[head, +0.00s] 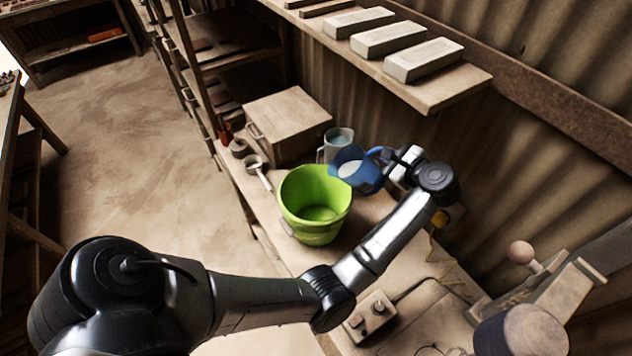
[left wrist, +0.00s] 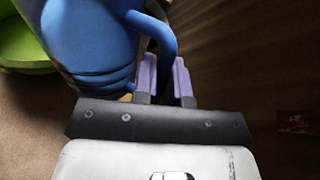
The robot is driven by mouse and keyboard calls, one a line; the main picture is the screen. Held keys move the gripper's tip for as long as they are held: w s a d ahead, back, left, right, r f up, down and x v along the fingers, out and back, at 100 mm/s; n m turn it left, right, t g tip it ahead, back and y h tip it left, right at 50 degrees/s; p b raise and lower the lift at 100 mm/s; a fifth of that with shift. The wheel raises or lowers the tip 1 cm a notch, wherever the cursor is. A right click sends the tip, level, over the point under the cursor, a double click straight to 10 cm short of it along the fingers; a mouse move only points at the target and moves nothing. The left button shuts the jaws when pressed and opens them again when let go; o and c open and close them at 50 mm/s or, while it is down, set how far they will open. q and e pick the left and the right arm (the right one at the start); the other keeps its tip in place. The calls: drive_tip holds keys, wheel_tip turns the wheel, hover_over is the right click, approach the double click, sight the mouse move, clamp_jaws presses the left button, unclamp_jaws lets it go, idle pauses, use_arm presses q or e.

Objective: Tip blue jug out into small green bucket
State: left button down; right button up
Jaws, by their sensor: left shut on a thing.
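The small green bucket (head: 315,212) stands upright on the workbench, and its inside shows only green. Its rim and side also show in the left wrist view (left wrist: 22,40). The blue jug (head: 362,178) is held up just right of the bucket's rim, tilted with its mouth toward the bucket. Pale contents show inside the jug's mouth. In the left wrist view the jug (left wrist: 90,40) fills the upper left, with its handle between the purple finger pads. My left gripper (left wrist: 167,80) is shut on the handle. My right gripper is not in view.
A clear jug (head: 338,142) stands behind the blue jug. A wooden box (head: 288,122) and a metal scoop (head: 258,170) are behind and left of the bucket. A shelf with pale bricks (head: 388,40) hangs above. A switch box (head: 370,315) is in front.

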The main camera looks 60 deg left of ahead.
sight(366, 153)
use_arm(q)
drive_tip(key=shift+s+a+r+n+t+h+p, duration=0.25)
drive_tip(key=shift+s+n+p, duration=0.2)
drive_tip(key=shift+p, duration=0.4)
drive_tip(key=shift+s+a+r+n+t+h+p, duration=0.1)
drive_tip(key=shift+s+r+n+t+h+p, duration=0.15)
drive_tip(key=shift+p, duration=0.4)
drive_tip(key=shift+s+a+t+p, duration=0.15)
drive_tip(key=shift+s+t+p, duration=0.15)
drive_tip(key=shift+p, duration=0.1)
drive_tip(key=shift+s+r+n+p, duration=0.1)
drive_tip(key=shift+s+n+p, duration=0.05)
drive_tip(key=shift+n+p, duration=0.25)
drive_tip(key=shift+s+a+h, duration=0.1)
drive_tip(key=shift+s+h, duration=0.05)
drive_tip(key=shift+h, duration=0.25)
drive_tip(key=shift+s+a+t+p, duration=0.1)
drive_tip(key=shift+s+t+p, duration=0.1)
drive_tip(key=shift+t+p, duration=0.1)
drive_tip(key=shift+s+a+n+t+h+p, duration=0.35)
drive_tip(key=shift+s+n+t+h+p, duration=0.05)
drive_tip(key=shift+s+n+p, duration=0.3)
drive_tip(key=shift+s+a+r, duration=0.15)
drive_tip(key=shift+s, duration=0.15)
